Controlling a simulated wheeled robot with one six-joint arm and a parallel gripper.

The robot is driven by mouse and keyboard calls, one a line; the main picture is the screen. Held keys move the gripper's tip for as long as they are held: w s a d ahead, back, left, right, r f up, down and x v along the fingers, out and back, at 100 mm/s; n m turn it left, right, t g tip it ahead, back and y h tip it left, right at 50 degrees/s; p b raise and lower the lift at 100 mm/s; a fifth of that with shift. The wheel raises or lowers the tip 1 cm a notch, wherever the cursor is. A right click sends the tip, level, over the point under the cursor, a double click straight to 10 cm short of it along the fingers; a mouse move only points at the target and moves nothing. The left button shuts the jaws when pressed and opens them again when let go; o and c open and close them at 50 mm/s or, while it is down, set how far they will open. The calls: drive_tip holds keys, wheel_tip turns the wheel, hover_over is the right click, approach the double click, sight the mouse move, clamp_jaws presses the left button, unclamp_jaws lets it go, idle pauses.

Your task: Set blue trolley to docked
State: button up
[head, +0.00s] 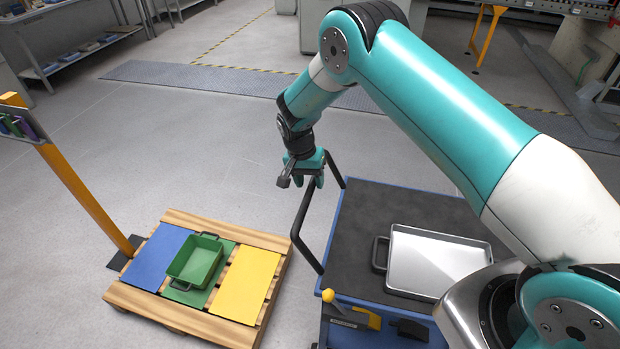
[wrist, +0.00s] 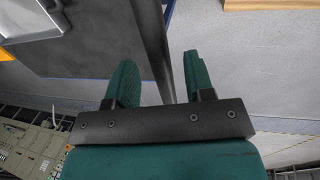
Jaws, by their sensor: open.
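The blue trolley (head: 345,225) stands at centre right in the head view, with a dark mat on top and a blue rim. Its black push handle (head: 302,222) rises along its left side. A yellow-knobbed lever (head: 328,296), a yellow part (head: 370,317) and a black part sit on its near side. My gripper (head: 302,182) is open at the upper part of the handle. In the wrist view the handle bar (wrist: 155,40) passes between the open fingers of my gripper (wrist: 160,68), apart from the right finger; contact with the left one is unclear.
A silver tray (head: 440,262) lies on the trolley. To the left, a wooden pallet (head: 180,318) bears blue, green and yellow panels and a green tray (head: 195,262). An orange post (head: 85,195) stands beside it. The floor (head: 205,135) behind the pallet is clear.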

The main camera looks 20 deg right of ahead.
drive_tip(key=shift+d+f, duration=0.1)
drive_tip(key=shift+f, duration=0.5)
clamp_jaws()
drive_tip(key=shift+s, duration=0.15)
